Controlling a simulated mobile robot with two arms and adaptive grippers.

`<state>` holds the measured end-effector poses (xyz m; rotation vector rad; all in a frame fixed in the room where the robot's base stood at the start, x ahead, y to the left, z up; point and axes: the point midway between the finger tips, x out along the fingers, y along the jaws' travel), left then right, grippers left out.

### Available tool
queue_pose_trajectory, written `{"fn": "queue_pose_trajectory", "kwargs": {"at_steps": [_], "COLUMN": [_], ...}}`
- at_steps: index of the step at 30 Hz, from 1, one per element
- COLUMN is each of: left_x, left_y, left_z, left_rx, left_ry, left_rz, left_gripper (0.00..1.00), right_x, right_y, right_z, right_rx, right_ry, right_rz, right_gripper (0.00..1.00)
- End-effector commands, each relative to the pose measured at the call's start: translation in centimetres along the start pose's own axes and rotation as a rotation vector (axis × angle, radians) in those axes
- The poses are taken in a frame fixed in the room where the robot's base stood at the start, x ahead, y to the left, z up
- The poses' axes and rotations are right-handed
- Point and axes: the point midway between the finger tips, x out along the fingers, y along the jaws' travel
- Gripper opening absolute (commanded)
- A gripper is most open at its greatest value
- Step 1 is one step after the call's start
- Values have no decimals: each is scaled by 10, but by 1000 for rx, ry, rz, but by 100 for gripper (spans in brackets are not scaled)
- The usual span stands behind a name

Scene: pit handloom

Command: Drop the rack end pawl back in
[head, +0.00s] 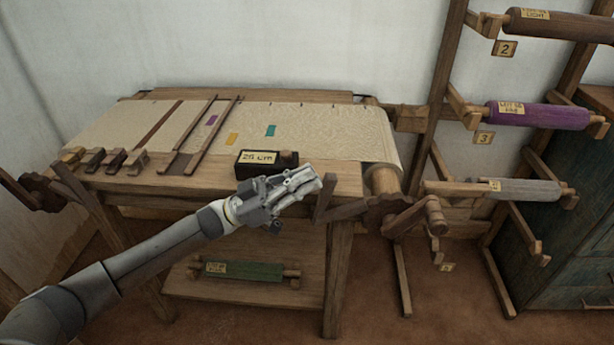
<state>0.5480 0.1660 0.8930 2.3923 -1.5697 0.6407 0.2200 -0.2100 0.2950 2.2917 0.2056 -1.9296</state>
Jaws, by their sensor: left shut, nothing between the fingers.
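My left gripper (316,183) is shut and empty. The wooden roller rack (440,95) stands at the right, with bracket arms holding rollers. I cannot tell for sure which small part is the rack end pawl. My right gripper is not in view.
A black block labelled 25 cm (262,163) sits on the table behind my gripper. Several wooden blocks (115,160) stand at the left. A purple roller (540,115) and a grey roller (525,191) lie on the rack. A green roller (243,270) lies on the lower shelf.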

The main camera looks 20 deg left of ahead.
Motion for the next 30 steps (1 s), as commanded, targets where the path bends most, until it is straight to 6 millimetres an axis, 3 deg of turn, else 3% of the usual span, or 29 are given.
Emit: {"fn": "queue_pose_trajectory", "kwargs": {"at_steps": [9, 15, 21, 30], "left_x": [-68, -101, -113, -114], "left_y": [-2, -2, -2, -2], "left_z": [0, -1, -1, -1], "left_rx": [1, 2, 2, 2], "left_ry": [-5, -2, 0, 0], "left_rz": [-7, -7, -6, -5], "left_gripper": [0, 0, 0, 0], "right_x": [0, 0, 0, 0], "right_y": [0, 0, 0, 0], "right_z": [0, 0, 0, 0], "right_rx": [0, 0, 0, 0], "right_ry": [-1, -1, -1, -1], "right_rz": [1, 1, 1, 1], "right_gripper": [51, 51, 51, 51]}}
